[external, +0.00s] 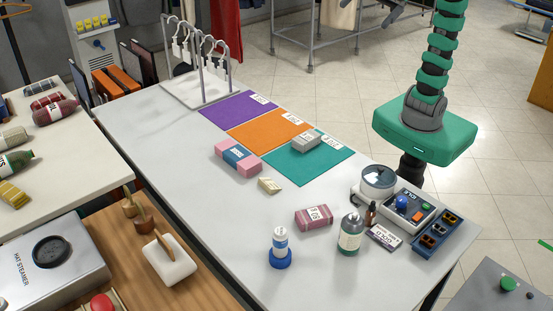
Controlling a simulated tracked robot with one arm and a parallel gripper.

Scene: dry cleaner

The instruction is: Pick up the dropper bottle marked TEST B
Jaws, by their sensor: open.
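A small dark brown dropper bottle (371,213) stands upright near the right end of the white table, behind a larger bottle. No marking on it can be read, so I cannot tell whether it is TEST B. The larger bottle (349,238), with a dark cap and pale label, stands just in front and to the left. My green arm rises out of the top of the picture at the right, beyond the table. My gripper is out of view.
Close around the small bottle are a round glass-topped dish (378,180), a grey device with a blue knob (408,209), a labelled card (384,237) and a blue tray (437,233). A pink box (314,217) lies left.

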